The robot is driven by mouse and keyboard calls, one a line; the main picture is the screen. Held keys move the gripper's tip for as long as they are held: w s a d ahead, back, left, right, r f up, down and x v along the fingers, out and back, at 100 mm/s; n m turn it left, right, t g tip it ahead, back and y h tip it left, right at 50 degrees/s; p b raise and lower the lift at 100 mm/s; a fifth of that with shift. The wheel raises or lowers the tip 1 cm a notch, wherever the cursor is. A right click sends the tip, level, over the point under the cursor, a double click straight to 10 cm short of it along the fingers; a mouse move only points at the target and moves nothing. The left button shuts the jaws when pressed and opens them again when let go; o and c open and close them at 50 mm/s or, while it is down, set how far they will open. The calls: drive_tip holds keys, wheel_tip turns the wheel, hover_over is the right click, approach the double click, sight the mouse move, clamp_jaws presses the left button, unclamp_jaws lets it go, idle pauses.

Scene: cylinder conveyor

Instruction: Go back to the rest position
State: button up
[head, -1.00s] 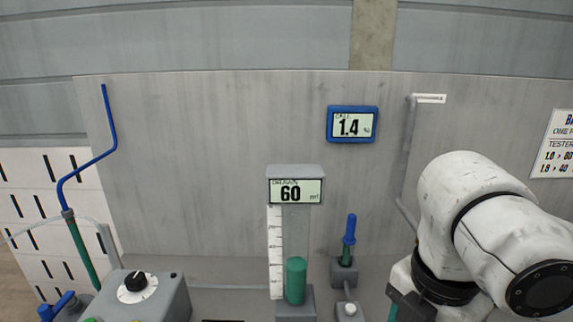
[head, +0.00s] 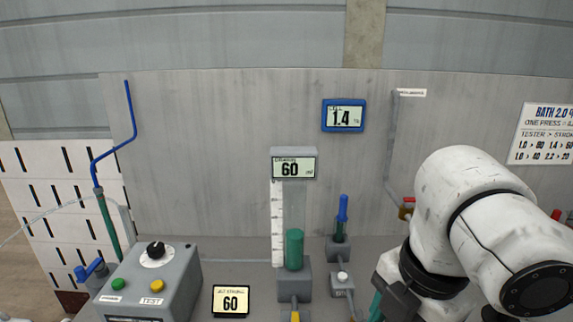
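My white arm fills the right side of the head view. My gripper (head: 395,300) hangs at its lower end, dark and partly cut off or hidden; I cannot see its fingertips clearly, nor tell whether it holds anything. The green cylinder (head: 294,249) stands upright in the measuring column with the display (head: 294,168) reading 60. The blue-framed wall display (head: 344,116) reads 1.4.
A grey control box (head: 153,282) with a black dial, a green button and a yellow button stands at lower left. A small stroke display (head: 231,300) reads 60. A blue-handled tool (head: 342,215) stands in a holder. A printed sign (head: 545,135) hangs at right.

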drive_tip(key=w+a+m+t+y, duration=0.4)
drive_tip(key=w+a+m+y, duration=0.2)
drive_tip(key=a+m+y, duration=0.15)
drive_tip(key=s+d+f+m+h, duration=0.1)
drive_tip(key=s+d+f+m, duration=0.2)
drive_tip(key=f, duration=0.4)
drive_tip(key=s+d+f+m+h, duration=0.1)
drive_tip(key=s+d+f+m, duration=0.1)
drive_tip(key=f+m, duration=0.3)
drive_tip(key=s+d+f+m+h, duration=0.1)
drive_tip(key=s+d+f+m, duration=0.15)
drive_tip(key=f, duration=0.55)
drive_tip(key=s+d+f+m+g+h, duration=0.2)
drive_tip(key=s+d+f, duration=0.4)
drive_tip(key=s, duration=0.3)
drive_tip(key=s+d+f+m+g+h, duration=0.2)
drive_tip(key=s+d+f+m+h, duration=0.1)
drive_tip(key=s+d+f, duration=0.4)
drive_tip(key=s+m, duration=0.1)
drive_tip(key=s, duration=0.2)
drive_tip(key=shift+s+d+h, duration=0.15)
drive_tip(key=shift+s+h, duration=0.1)
drive_tip(key=shift+h, duration=0.1)
drive_tip(key=shift+f, duration=0.1)
